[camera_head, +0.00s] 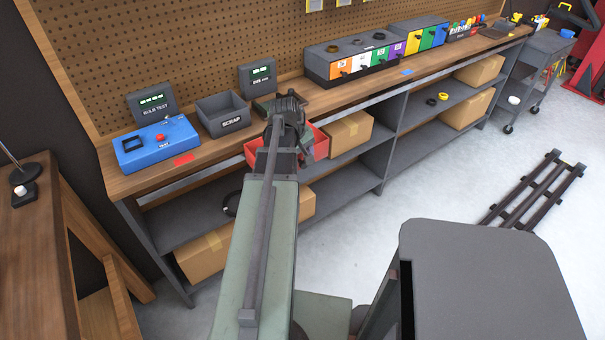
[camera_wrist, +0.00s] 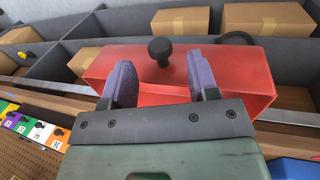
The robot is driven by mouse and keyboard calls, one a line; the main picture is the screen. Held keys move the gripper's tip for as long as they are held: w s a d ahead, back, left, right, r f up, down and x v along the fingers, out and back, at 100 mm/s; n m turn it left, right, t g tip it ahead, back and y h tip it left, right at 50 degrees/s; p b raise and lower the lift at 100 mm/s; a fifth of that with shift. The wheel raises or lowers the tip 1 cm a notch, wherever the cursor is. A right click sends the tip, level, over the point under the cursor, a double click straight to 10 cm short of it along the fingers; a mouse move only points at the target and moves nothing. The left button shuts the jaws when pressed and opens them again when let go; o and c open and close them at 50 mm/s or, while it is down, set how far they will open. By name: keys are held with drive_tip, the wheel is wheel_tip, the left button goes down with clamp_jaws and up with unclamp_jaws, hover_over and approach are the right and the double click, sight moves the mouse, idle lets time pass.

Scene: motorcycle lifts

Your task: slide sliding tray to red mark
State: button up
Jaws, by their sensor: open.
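The sliding tray is a red open box (camera_head: 319,146) at the front edge of the workbench, partly hidden behind my arm. In the wrist view the red tray (camera_wrist: 100,68) fills the middle, with a black knob (camera_wrist: 161,50) on it. My gripper (camera_wrist: 162,72) is open, its two purple fingers either side of the knob's line, with a gap to each side of it. In the head view my gripper (camera_head: 287,108) is over the tray. A red mark (camera_head: 184,160) lies on the bench top to the left, in front of the blue test box.
The blue test box (camera_head: 156,146) and the grey scrap bin (camera_head: 222,114) stand on the bench left of my gripper. A blue mark (camera_head: 406,72) lies further right on the bench. Cardboard boxes (camera_head: 349,133) sit on the shelf below. The bench's front edge between tray and red mark looks clear.

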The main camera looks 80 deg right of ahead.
sight(302, 162)
drive_tip(key=b+x, duration=0.1)
drive_tip(key=x, duration=0.2)
drive_tip(key=shift+f+b, duration=0.3)
drive_tip(key=shift+b, duration=0.1)
drive_tip(key=shift+r, duration=0.1)
clamp_jaws()
